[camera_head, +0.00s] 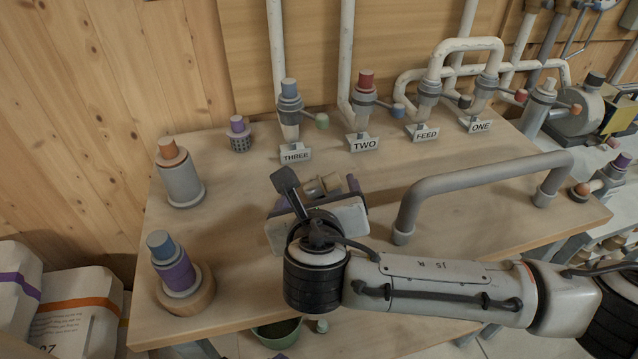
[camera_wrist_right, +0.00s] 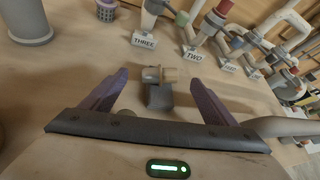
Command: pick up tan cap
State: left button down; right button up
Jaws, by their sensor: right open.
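In the head view the tan cap (camera_head: 331,182) shows just beyond my right gripper (camera_head: 315,196), which partly hides the fitting. My right gripper (camera_wrist_right: 158,80) is open, its two purple fingers to either side of the fitting and apart from it. Nothing is held. My left gripper is not in view.
Valves with labels THREE (camera_head: 295,154), TWO (camera_head: 363,145), FEED and ONE stand along the back. A grey handrail (camera_head: 480,176) rises to the right. Grey cylinders with orange (camera_head: 168,148) and blue (camera_head: 161,243) tops stand left. The table between is clear.

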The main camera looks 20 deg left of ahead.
aim_at(320, 180)
jog(key=shift+x, duration=2.95)
jog(key=shift+r, duration=0.15)
jog(key=c, duration=1.3)
